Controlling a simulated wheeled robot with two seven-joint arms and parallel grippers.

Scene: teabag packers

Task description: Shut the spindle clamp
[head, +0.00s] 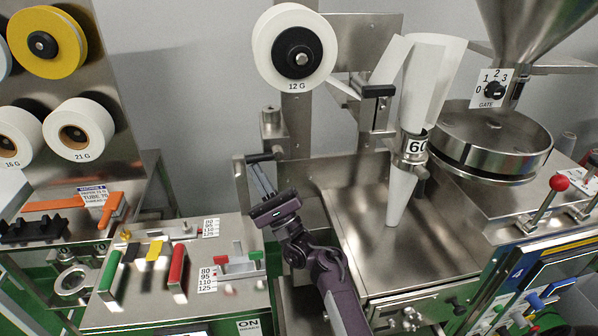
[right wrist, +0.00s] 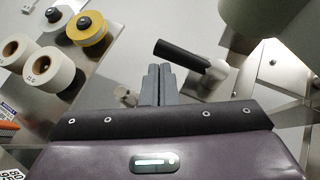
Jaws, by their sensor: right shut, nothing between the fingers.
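My right gripper (head: 258,168) reaches up from the bottom of the head view and is shut and empty. Its closed fingers also show in the right wrist view (right wrist: 158,84). A short black handle (head: 262,157) on a metal mount is close to the fingertips. In the right wrist view a black handle (right wrist: 182,52) lies tilted just beyond and right of the fingers, apart from them in the picture. I cannot tell for sure whether it belongs to the spindle clamp. The white roll marked 12 G (head: 264,45) is on its spindle with a black hub (head: 297,55) above. My left gripper is not in view.
Another black handle (head: 378,91) sits right of the roll. The paper tube (head: 402,190) hangs at the middle right. A panel with coloured levers (head: 150,285) stands at lower left. Spare rolls (head: 80,133) hang at far left. The steel tray (head: 365,230) is mostly clear.

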